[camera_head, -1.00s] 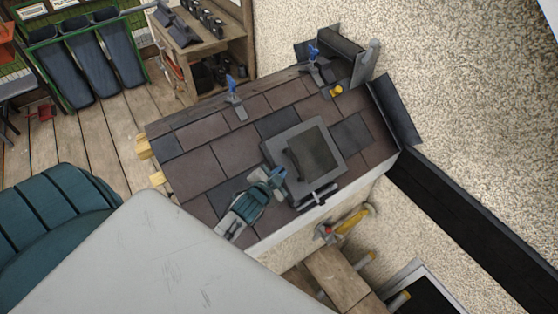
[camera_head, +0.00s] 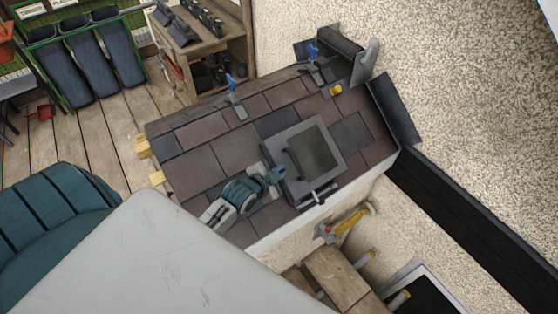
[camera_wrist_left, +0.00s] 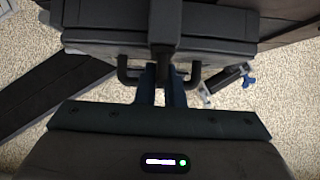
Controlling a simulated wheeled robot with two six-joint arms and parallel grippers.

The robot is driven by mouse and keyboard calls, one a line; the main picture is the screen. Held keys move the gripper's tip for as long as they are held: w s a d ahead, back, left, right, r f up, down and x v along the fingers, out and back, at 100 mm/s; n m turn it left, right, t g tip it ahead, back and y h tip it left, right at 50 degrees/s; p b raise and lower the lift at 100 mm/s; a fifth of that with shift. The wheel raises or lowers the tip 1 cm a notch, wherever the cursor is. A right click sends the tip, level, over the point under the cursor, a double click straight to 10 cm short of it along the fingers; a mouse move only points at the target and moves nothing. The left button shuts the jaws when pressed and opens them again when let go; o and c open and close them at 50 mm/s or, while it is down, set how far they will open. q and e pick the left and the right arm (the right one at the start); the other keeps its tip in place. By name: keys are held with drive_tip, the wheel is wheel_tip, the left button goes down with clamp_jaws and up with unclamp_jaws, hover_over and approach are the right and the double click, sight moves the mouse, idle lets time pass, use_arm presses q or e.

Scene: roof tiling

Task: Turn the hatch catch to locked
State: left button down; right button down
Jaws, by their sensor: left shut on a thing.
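The hatch (camera_head: 319,150) is a grey square frame with a dark panel, set in the brown tiled roof. It looks closed. My left gripper (camera_head: 278,176) is at the hatch's left edge. A pale bar (camera_head: 320,196) lies along the hatch's lower edge. My right gripper is not in view.
Blue-handled clamps (camera_head: 233,90) stand on the roof's upper edge. A small yellow object (camera_head: 335,90) lies on the tiles. A yellow-and-red tool (camera_head: 345,224) is below the eave.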

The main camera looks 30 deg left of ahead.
use_arm(q)
drive_tip(key=shift+f, duration=0.2)
drive_tip(key=c, duration=1.5)
unclamp_jaws()
drive_tip(key=shift+c, duration=0.2)
drive_tip(key=shift+w+a, duration=0.1)
drive_tip(key=b+v, duration=0.3)
drive_tip(key=v, duration=0.7)
drive_tip(key=shift+s+r, duration=0.2)
drive_tip(key=shift+s, duration=0.15)
drive_tip(key=shift+s+f, duration=0.1)
